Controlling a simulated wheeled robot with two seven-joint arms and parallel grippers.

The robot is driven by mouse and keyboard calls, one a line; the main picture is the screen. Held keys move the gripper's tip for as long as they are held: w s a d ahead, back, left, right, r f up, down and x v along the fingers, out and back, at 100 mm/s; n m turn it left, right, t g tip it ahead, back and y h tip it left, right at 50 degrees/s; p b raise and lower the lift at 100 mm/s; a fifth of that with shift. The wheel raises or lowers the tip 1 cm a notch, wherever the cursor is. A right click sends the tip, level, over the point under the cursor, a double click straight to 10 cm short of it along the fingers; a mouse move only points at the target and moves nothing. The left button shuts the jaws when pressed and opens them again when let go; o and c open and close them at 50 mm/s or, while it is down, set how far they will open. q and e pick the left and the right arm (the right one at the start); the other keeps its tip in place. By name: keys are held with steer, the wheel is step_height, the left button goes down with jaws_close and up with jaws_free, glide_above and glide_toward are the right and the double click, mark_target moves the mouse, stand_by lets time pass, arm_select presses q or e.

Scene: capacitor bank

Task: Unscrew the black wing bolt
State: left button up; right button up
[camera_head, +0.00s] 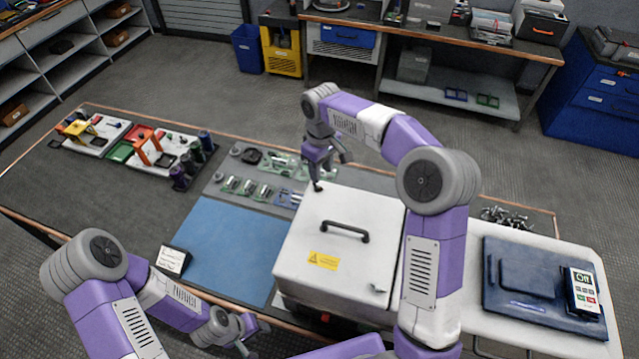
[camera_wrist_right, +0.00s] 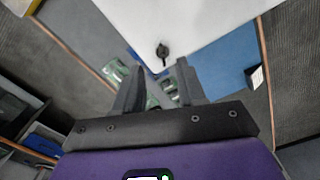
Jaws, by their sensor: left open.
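The black wing bolt (camera_head: 317,187) sits at the far left corner of the white box lid (camera_head: 340,205). In the right wrist view the wing bolt (camera_wrist_right: 162,52) stands on the white lid (camera_wrist_right: 200,22), ahead of the fingers. My right gripper (camera_head: 325,168) is just above and behind that corner; its two fingers (camera_wrist_right: 157,78) are apart with nothing between them, and the bolt is beyond their tips. My left gripper (camera_head: 250,335) is open and empty, low near the table's front edge, left of the box.
The lid carries a black handle (camera_head: 345,231), a yellow warning label (camera_head: 323,260) and a small dark fitting (camera_head: 379,288) at its near right. A blue mat (camera_head: 220,250) lies left of the box. Metal capacitors (camera_head: 248,187) stand behind the mat.

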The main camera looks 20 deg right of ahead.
mark_target(322, 188)
steer(key=f, duration=0.6)
steer(key=shift+s+f, duration=0.1)
steer(key=shift+s, duration=0.15)
